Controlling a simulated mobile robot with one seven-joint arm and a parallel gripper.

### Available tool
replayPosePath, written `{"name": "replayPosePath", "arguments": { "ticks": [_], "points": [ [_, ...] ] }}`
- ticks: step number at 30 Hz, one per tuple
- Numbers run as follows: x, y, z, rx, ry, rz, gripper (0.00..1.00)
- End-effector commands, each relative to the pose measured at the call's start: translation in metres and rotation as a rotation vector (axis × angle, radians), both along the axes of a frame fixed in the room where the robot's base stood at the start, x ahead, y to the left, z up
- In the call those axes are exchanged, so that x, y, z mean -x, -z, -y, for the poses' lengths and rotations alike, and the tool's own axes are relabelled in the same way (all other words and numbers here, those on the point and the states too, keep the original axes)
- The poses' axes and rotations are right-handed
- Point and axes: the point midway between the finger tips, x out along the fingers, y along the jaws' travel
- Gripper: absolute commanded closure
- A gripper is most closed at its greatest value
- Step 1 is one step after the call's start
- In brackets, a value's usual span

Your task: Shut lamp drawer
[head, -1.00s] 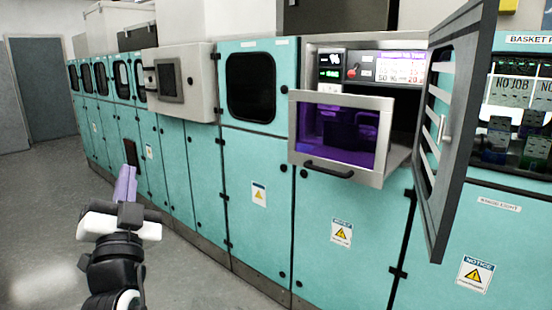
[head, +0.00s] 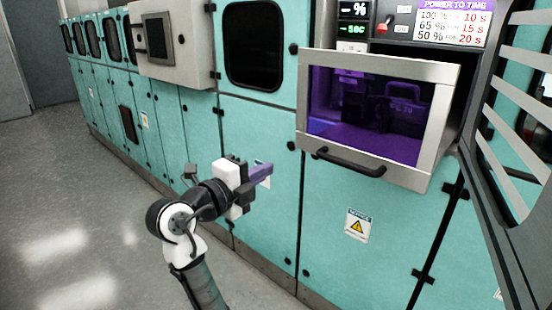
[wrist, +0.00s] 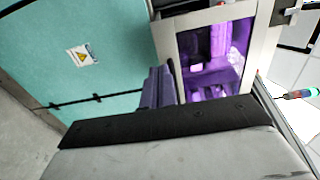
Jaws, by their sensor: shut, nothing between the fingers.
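The lamp drawer (head: 437,125) sticks out of its cabinet in the head view. It has a pale metal front frame, a purple-lit window and a black bar handle (head: 345,162) along its lower edge. My gripper (head: 262,173) is to the left of the drawer and lower than its handle, apart from it. Its purple fingers are shut with nothing between them. In the wrist view the fingers (wrist: 158,88) point toward the drawer front (wrist: 262,45), whose window glows purple. The handle is not clearly visible there.
A grey louvred door (head: 500,150) hangs open at the right, close beside the drawer. A control panel (head: 405,22) with displays sits above the drawer. Teal cabinets (head: 245,125) line the wall behind my arm. The grey floor (head: 75,200) at left is clear.

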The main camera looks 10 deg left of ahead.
Motion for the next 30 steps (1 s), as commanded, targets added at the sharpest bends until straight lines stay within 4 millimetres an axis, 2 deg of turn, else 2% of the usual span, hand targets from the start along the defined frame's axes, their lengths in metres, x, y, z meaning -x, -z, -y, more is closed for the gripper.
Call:
{"name": "replayPosePath", "arguments": {
  "ticks": [12,16,21,30],
  "points": [
    [-0.069,-0.004,0.052,0.003,0.002,-0.004,1.0],
    [-0.087,-0.004,0.064,0.003,0.0,-0.004,1.0],
    [-0.1,-0.002,0.073,0.003,-0.003,-0.003,1.0],
    [-0.103,0.0,0.075,0.001,-0.004,-0.001,1.0]
  ]
}}
